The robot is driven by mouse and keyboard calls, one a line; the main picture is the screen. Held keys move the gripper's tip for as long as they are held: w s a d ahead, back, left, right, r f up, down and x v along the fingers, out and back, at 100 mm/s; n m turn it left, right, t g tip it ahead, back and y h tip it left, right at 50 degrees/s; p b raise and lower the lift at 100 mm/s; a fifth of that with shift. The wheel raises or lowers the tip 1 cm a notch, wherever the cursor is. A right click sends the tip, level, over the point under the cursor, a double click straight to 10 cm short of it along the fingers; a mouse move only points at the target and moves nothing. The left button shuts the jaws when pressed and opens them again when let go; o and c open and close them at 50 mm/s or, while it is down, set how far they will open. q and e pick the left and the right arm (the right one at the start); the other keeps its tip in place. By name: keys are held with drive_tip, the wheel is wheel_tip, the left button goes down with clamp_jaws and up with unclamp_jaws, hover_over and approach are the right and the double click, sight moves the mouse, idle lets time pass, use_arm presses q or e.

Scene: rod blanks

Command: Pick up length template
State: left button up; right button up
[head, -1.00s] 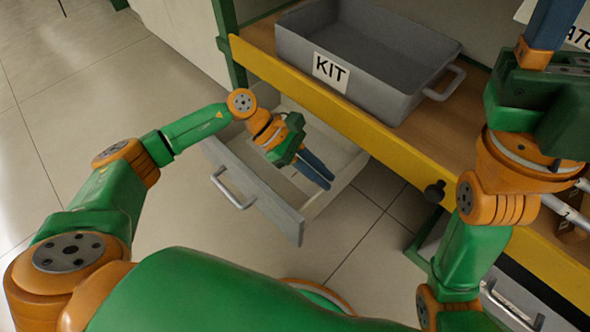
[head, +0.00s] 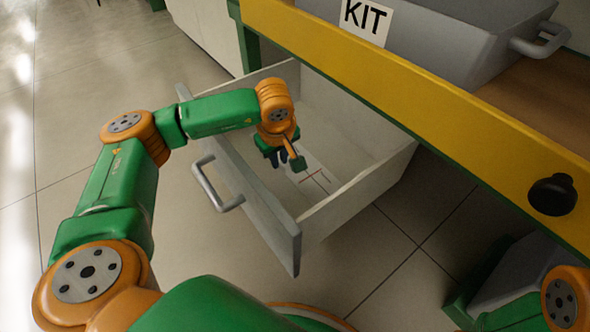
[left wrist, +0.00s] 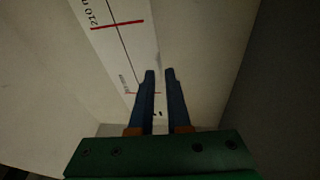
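The length template (head: 318,180) is a white strip with red marks, lying on the floor of the open drawer (head: 362,188). It also shows in the left wrist view (left wrist: 112,45), with a dark centre line, red cross marks and "210" lettering. My left gripper (head: 280,163) points down inside the drawer beside the template and partly covers it. In the left wrist view, its two blue fingers (left wrist: 160,76) have a narrow gap with nothing seen held in it. The fingertips overlap the strip's edge; their height above it is unclear. My right gripper is out of view.
The drawer's grey front with its handle (head: 217,186) stands towards me. A yellow-edged bench (head: 420,95) with a black knob (head: 552,194) overhangs the far right side. A grey KIT bin (head: 450,45) sits on it. Tiled floor lies free at left.

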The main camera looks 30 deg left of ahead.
use_arm(q)
drive_tip(key=shift+x, duration=1.05)
drive_tip(key=shift+s+r, duration=0.1)
drive_tip(key=shift+r, duration=0.15)
clamp_jaws()
